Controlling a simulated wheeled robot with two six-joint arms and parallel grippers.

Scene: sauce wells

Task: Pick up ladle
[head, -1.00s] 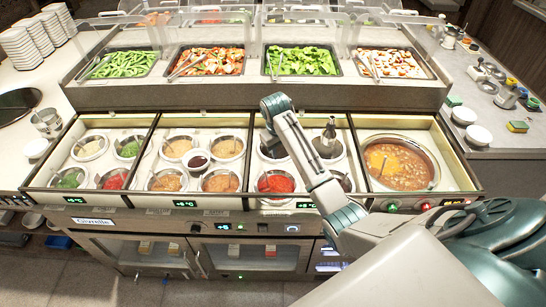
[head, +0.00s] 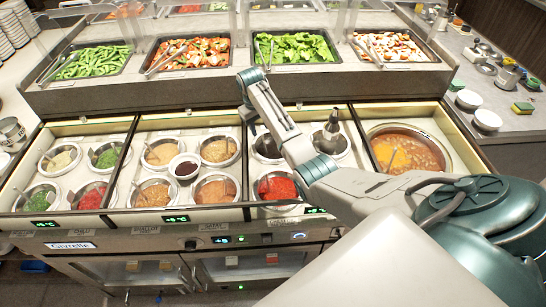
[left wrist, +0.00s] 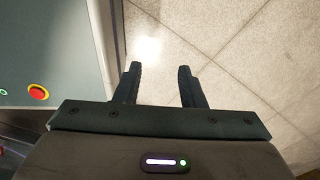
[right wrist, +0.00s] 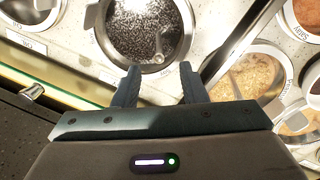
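Several sauce wells hold thin metal ladles or spoons; I cannot tell which one the task names. My left gripper (left wrist: 157,70) is open and empty above the floor, outside the head view.
Trays of green beans (head: 88,62), red salad (head: 188,52), lettuce (head: 292,47) and mushrooms (head: 395,47) stand on the raised shelf behind. A metal cone-topped utensil (head: 331,133) stands in a back well.

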